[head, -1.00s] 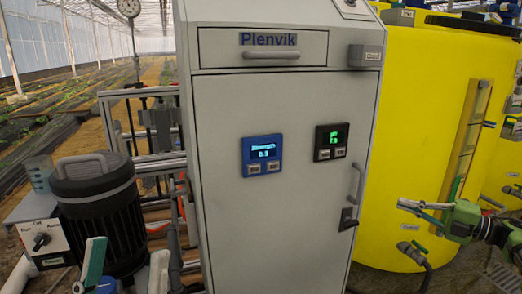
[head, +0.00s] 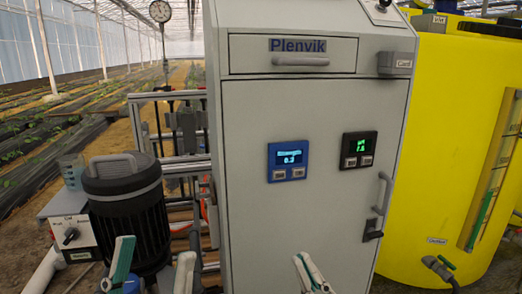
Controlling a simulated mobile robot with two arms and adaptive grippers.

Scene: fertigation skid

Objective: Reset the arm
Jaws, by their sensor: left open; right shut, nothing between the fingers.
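My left gripper (head: 155,250) is at the bottom left of the head view, in front of the black motor. Its two pale fingers stand well apart with nothing seen between them. My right gripper (head: 308,264) is at the bottom centre, in front of the lower part of the grey cabinet door. Its fingers are together and hold nothing. Most of both arms lies below the picture's edge.
The grey Plenvik cabinet (head: 318,215) with two displays and a door handle (head: 384,193) fills the middle. The black motor (head: 127,215) and a switch box (head: 68,232) are at left. A yellow tank (head: 440,150) with a low valve (head: 438,266) is at right.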

